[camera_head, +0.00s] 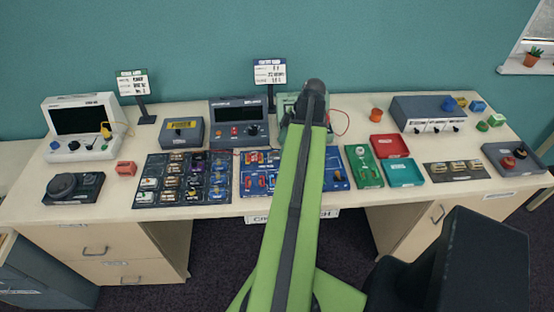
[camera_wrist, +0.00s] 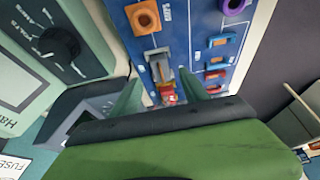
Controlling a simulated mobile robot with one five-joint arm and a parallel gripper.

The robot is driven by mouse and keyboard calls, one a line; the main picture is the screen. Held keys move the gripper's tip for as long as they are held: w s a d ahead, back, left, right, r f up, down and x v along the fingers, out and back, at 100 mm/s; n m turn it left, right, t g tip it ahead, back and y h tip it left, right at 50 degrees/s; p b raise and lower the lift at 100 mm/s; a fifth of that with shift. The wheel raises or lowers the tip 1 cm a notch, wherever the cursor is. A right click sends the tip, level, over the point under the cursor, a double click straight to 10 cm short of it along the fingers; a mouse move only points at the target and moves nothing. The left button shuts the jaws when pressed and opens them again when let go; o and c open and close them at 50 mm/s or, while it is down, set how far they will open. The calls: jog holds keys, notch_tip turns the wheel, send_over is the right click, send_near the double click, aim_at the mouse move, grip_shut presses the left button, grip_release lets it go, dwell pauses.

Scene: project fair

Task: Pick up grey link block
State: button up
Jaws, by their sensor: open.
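A small grey block (camera_wrist: 158,66), which looks like the grey link block, sits on the blue board (camera_wrist: 184,42) in the wrist view. A small red piece (camera_wrist: 168,95) is right beside it, on the side nearer my gripper. My gripper (camera_wrist: 163,88) is open, its two green fingers pointing at the board on either side of the red piece and the near end of the grey block. I cannot tell whether the fingers touch either one. In the head view my green arm hides the gripper, the grey block and part of the blue board (camera_head: 337,178).
An orange block (camera_wrist: 143,18) and a purple block (camera_wrist: 234,5) are on the board. Blue and red pieces line its right side. A pale green meter (camera_wrist: 60,45) stands close on the left. Red (camera_head: 389,147) and teal (camera_head: 404,172) trays lie right of the board.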

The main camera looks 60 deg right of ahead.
aim_at(277, 155)
jog(key=b+x, duration=0.3)
jog(key=x, duration=0.2)
jog(key=shift+s+b, duration=0.1)
jog(key=shift+b, duration=0.3)
jog(key=shift+r, duration=0.2)
jog(key=shift+c, duration=0.2)
grip_shut()
